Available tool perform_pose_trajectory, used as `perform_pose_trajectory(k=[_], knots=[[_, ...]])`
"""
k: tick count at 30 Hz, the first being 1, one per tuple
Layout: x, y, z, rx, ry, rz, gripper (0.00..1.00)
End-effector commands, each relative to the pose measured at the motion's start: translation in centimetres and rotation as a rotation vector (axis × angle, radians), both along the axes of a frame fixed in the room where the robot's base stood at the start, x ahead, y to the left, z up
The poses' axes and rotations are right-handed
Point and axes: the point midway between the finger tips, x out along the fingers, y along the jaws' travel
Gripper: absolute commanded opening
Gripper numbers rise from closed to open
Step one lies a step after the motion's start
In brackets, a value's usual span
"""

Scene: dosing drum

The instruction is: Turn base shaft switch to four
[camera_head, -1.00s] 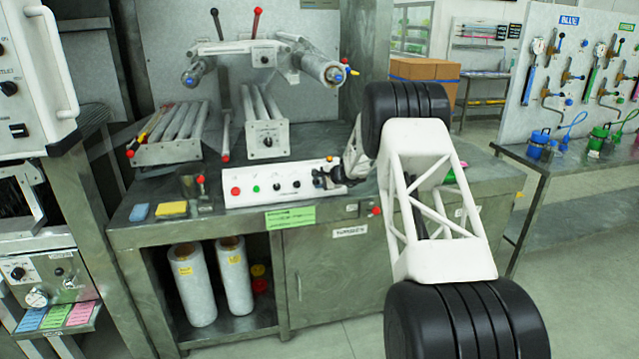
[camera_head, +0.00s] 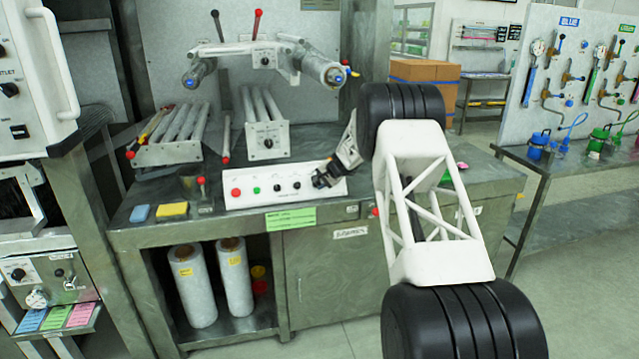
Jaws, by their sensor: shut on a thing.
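The white control panel (camera_head: 240,201) lies on the front of the bench, with a red button (camera_head: 236,192), a green button (camera_head: 257,189) and dark knobs (camera_head: 277,187) in a row. My black gripper (camera_head: 320,181) is at the panel's right end, shut on a small control there. The fingers hide that control, so its setting cannot be read. Behind the panel, a grey box with rollers has a dark knob (camera_head: 268,142) on its front. Another dark knob (camera_head: 264,60) sits on the raised shaft frame. I cannot read the labels.
Yellow (camera_head: 172,209) and blue (camera_head: 139,213) blocks and a red-topped lever (camera_head: 201,187) stand left of the panel. A roller tray (camera_head: 168,152) sits behind them. My arm covers the bench's right part. White rolls (camera_head: 192,285) stand on the shelf below.

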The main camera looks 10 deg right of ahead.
Motion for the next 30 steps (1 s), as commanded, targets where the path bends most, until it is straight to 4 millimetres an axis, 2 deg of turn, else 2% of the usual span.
perform_pose_trajectory(k=[5, 6, 10, 22, 30], knots=[[0.0, 0.0, 0.0, 0.000, 0.000, 0.000, 0.09], [0.0, 0.0, 0.0, 0.000, 0.000, 0.000, 0.39], [0.0, 0.0, 0.0, 0.001, 0.000, -0.001, 0.58], [-0.1, -0.1, 0.2, 0.001, 0.000, -0.001, 0.58], [-1.2, -1.0, 1.6, 0.001, -0.001, -0.001, 0.58]])
